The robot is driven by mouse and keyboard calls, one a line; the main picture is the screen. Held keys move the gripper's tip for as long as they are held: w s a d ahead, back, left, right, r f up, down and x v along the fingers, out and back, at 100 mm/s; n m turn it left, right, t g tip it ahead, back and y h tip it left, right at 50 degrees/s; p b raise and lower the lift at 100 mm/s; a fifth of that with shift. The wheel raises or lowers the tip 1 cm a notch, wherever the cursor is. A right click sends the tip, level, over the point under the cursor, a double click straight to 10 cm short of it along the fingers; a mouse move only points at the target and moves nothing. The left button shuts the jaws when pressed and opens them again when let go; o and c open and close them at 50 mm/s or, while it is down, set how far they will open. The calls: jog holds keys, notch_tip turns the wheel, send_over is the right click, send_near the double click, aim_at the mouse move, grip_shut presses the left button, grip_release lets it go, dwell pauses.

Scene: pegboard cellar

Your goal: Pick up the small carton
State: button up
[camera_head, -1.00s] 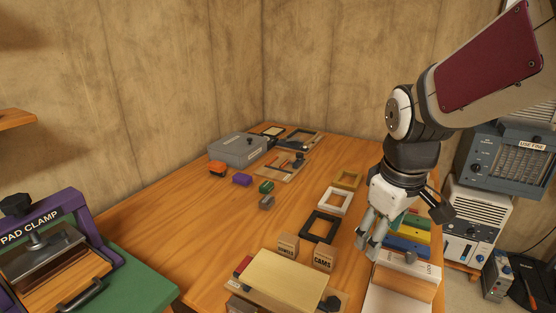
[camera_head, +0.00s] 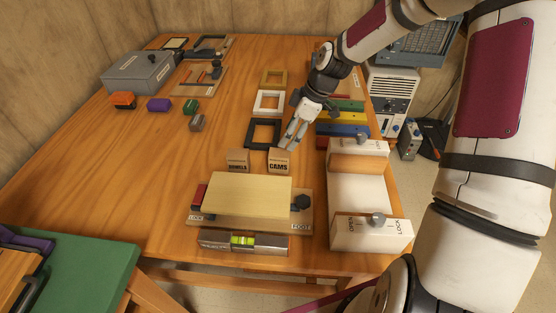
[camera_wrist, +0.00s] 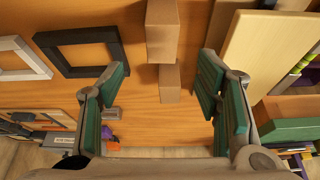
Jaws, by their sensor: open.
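Two small brown cartons stand side by side on the wooden table in the head view, one marked CAMS (camera_head: 279,163) and one to its left whose label looks like DOWELS (camera_head: 238,161). My gripper (camera_head: 291,134) is open and empty, its fingers pointing down just behind and above the CAMS carton. In the wrist view my open fingers (camera_wrist: 160,84) stand apart on either side of the picture. The nearer-looking carton (camera_wrist: 162,30), apparently CAMS, is at top centre and the other (camera_wrist: 170,84) lies below it. Neither is visibly touched.
A black frame (camera_head: 249,134), white frame (camera_head: 257,103) and tan frame lie behind the cartons. A yellow-topped board (camera_head: 234,195) with a spirit level (camera_head: 243,241) is in front. A white clamp fixture (camera_head: 372,234) and coloured bars stand at right. The table's left middle is clear.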

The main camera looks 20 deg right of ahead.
aim_at(275, 160)
jog(key=x, duration=0.6)
jog(key=b+x, duration=0.1)
jog(key=x, duration=0.5)
jog(key=shift+s+d+f, duration=0.1)
jog(key=shift+s+f, duration=0.05)
jog(key=shift+f, duration=0.25)
jog(key=c, duration=1.3)
